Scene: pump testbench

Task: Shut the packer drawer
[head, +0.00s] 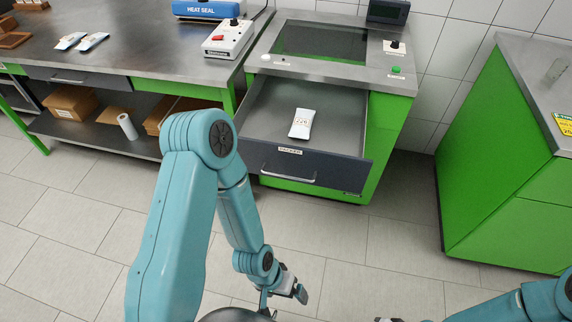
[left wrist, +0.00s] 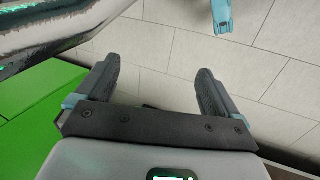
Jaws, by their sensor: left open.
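The packer drawer (head: 345,172) is pulled out of the green packer cabinet (head: 388,130) in the head view. Its dark front carries a label reading PACKER and a metal bar handle (head: 288,177). A white packet (head: 302,123) with a printed label lies inside on the drawer floor. My left gripper (head: 298,293) is below and in front of the drawer, apart from the handle. In the left wrist view the left gripper (left wrist: 155,82) has its fingers spread with nothing between them. Only a small tip of my right gripper (head: 386,320) shows at the bottom edge.
A steel bench (head: 130,55) at left holds a blue heat sealer (head: 207,8), a control box (head: 229,39) and packets. The packer top has a green button (head: 396,70) and a knob. Another green cabinet (head: 500,150) stands at right. Tiled floor before the drawer is clear.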

